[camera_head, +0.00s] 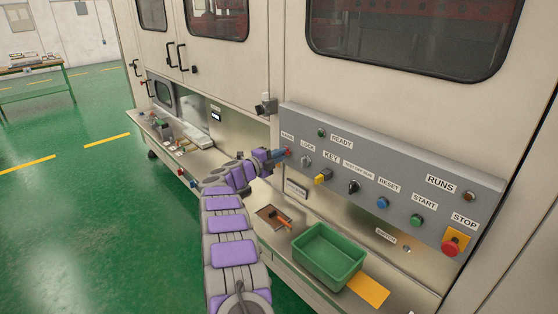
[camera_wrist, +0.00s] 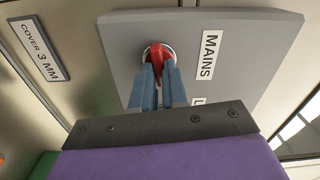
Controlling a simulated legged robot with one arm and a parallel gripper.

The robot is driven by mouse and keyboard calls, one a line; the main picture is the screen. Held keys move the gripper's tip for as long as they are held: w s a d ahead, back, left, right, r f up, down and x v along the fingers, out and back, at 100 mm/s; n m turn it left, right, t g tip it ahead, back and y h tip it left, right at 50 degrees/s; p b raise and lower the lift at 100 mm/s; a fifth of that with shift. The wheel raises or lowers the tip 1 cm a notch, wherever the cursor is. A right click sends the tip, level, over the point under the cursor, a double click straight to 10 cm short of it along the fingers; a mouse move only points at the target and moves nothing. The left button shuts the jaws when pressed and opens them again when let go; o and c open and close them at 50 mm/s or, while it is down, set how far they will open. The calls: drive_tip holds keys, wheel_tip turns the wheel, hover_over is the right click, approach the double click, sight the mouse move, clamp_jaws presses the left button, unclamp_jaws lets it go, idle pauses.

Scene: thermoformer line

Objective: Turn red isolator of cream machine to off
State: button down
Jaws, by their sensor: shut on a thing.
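The cream machine (camera_head: 235,62) fills the right of the head view, with a grey control panel (camera_head: 455,192) on its front. The red isolator (camera_wrist: 157,53) sits at the panel's end beside the MAINS label (camera_wrist: 208,54). In the wrist view its red handle lies between the blue fingers of my gripper (camera_wrist: 157,84), on a pale round base. My gripper is shut on the handle. In the head view my gripper (camera_head: 277,155) reaches the panel's left end and mostly hides the isolator. The handle's lower part is hidden by the fingers.
Near the isolator on the panel are a lock switch (camera_head: 306,160), a yellow key (camera_head: 322,176), a black knob (camera_head: 353,187) and a red stop button (camera_head: 451,247). A green bin (camera_head: 329,252) stands on the ledge below. Green floor at left is mostly clear.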

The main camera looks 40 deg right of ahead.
drive_tip(key=shift+w+f+m+b, duration=0.15)
drive_tip(key=shift+m+b, duration=0.35)
drive_tip(key=shift+m, duration=0.3)
drive_tip(key=c, duration=1.3)
unclamp_jaws()
drive_tip(key=shift+w+f, duration=0.1)
drive_tip(key=shift+o, duration=0.7)
drive_tip(key=shift+d, duration=0.15)
drive_tip(key=s+a+p, duration=0.1)
drive_tip(key=a+p, duration=0.1)
drive_tip(key=a, duration=1.5)
drive_tip(key=shift+s+a+p, duration=0.25)
drive_tip(key=shift+s+p, duration=0.05)
drive_tip(key=shift+w, duration=0.1)
